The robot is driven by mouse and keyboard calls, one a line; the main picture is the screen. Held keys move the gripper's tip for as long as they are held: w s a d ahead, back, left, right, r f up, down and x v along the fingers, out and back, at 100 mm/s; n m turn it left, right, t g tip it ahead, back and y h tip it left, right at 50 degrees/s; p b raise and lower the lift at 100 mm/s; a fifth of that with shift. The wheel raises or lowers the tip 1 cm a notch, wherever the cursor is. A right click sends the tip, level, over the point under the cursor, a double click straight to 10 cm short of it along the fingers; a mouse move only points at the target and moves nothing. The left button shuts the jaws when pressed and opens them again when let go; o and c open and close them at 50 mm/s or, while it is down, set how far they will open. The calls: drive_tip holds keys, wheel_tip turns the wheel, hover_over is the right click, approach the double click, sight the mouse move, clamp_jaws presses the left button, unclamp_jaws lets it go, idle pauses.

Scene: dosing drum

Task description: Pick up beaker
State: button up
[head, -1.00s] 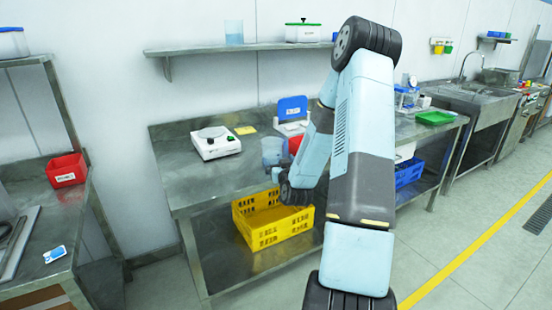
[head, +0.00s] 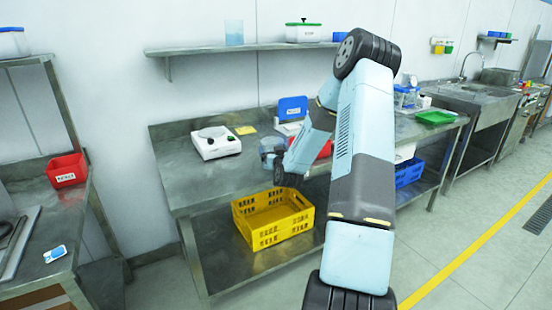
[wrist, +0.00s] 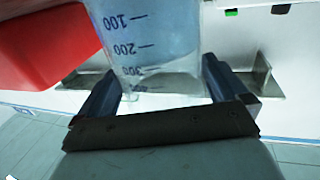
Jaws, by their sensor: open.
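The beaker is a clear vessel with dark graduation marks. In the wrist view the beaker (wrist: 150,48) fills the upper middle, and its marks read upside down. My gripper (wrist: 165,88) is open, with one dark finger on each side of the beaker. I cannot tell whether either finger touches it. In the head view my gripper (head: 271,158) is low over the front part of the steel bench, where my arm and gripper partly hide the beaker.
A red bin (wrist: 45,45) stands close beside the beaker. A yellow crate (head: 272,220) sits on the lower shelf. Bench front left is clear.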

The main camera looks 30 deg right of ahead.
drive_tip(key=c, duration=1.3)
